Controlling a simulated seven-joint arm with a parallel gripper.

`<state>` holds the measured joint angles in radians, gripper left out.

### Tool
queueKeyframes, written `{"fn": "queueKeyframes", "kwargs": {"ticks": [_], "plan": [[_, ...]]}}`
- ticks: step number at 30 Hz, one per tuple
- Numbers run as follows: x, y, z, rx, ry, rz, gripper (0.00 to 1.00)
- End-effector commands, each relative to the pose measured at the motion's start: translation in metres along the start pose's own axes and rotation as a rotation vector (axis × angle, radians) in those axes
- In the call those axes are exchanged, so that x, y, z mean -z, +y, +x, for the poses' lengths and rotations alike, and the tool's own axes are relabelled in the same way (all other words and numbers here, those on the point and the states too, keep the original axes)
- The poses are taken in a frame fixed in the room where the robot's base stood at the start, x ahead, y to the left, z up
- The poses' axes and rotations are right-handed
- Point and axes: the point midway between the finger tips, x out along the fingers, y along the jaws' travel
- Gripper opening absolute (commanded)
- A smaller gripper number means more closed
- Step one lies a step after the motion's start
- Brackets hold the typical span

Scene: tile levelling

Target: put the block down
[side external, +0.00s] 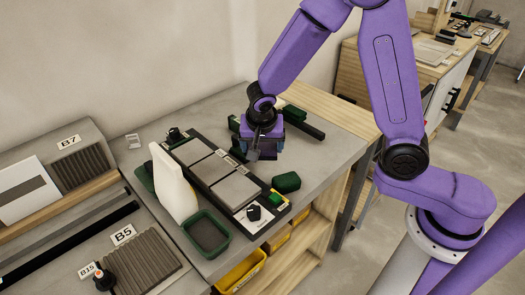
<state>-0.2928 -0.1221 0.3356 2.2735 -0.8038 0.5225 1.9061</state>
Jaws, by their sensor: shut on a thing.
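My gripper (263,148) points down over the right edge of the tile board, near its far half. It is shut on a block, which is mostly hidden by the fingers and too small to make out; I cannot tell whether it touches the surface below. The black tile board (247,172) holds a row of grey tiles, with one tile (236,191) nearer the front. A dark green block (286,182) lies on the bench right of the board, apart from my gripper.
A dark green tray (228,246) sits at the bench's front edge, beside a cream upright piece (174,184). A black bar (303,122) and another green block (295,112) lie behind my gripper. A yellow bin (242,272) is below the bench. Bare grey bench (325,150) shows at right.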

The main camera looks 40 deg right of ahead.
Motion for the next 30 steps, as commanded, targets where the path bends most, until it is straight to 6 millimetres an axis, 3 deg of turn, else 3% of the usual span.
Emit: {"fn": "queueKeyframes", "kwargs": {"ticks": [6, 27, 28, 29, 30], "plan": [[-0.009, 0.002, 0.020, -0.004, -0.003, -0.003, 0.46], [-0.014, 0.001, 0.030, -0.003, -0.003, -0.002, 0.46], [-0.014, 0.002, 0.030, -0.003, -0.003, -0.001, 0.91], [-0.014, 0.001, 0.030, -0.002, -0.003, -0.001, 1.00], [-0.014, 0.001, 0.030, -0.002, -0.003, -0.001, 1.00]]}}
